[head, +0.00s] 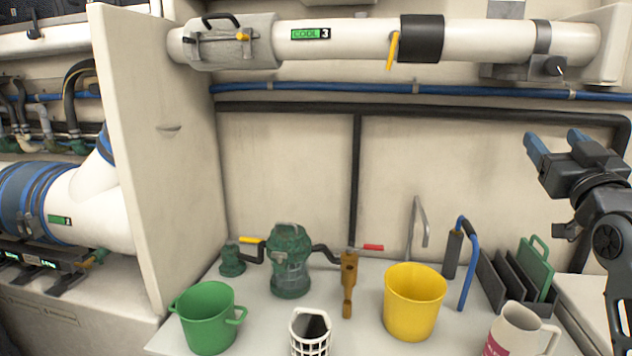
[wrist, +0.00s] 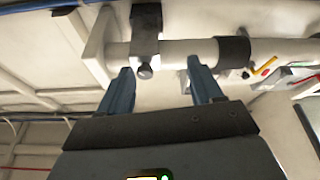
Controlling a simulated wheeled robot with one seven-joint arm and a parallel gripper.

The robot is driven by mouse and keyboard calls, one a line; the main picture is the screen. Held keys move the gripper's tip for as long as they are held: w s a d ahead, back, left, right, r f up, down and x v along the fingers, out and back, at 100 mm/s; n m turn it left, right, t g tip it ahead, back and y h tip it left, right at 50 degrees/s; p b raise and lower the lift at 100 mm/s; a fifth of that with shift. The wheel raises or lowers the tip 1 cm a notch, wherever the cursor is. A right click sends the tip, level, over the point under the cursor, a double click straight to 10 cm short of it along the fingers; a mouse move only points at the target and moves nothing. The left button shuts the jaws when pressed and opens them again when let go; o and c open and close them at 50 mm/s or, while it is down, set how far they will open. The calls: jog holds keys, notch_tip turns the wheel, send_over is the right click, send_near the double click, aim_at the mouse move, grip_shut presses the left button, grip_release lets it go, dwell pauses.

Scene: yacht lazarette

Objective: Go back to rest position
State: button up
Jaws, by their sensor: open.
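My gripper (head: 556,144) is at the right side of the head view, raised above the counter and in front of the back wall. Its two blue fingers are apart with nothing between them. In the wrist view my gripper (wrist: 156,88) points up toward the white overhead pipe (wrist: 180,50), and its fingers stand apart and empty. My arm rises along the right edge of the head view. Its lower part is cut off by the frame.
A counter (head: 258,322) below holds a green pot (head: 208,318), a green strainer (head: 290,262), a yellow bucket (head: 414,302), a white basket (head: 310,334), a pitcher (head: 520,332) and a rack (head: 500,280). A white pipe (head: 480,40) crosses overhead. A panel (head: 165,150) stands left.

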jog(key=s+a+f+m+g+y, duration=0.1)
jog(key=s+a+f, duration=0.5)
jog(key=f, duration=0.3)
jog(key=s+a+f+g, duration=0.1)
jog(key=s+a+f, duration=0.4)
jog(key=s+f, duration=0.3)
jog(key=s+a+f+m+g+y, duration=0.1)
jog(key=s+a+f, duration=0.45)
jog(key=f, duration=0.45)
jog(key=s+a+f+n+g+y, duration=0.1)
jog(key=s+a, duration=0.2)
jog(key=s, duration=1.1)
jog(key=s+a+f+n+g+y, duration=0.1)
jog(key=s+a+n+g+y, duration=0.1)
jog(key=s, duration=1.3)
jog(key=shift+s+a+y, duration=0.2)
jog(key=shift+a+y, duration=0.1)
jog(key=shift+a, duration=0.4)
jog(key=shift+f, duration=0.1)
jog(key=shift+c, duration=0.3)
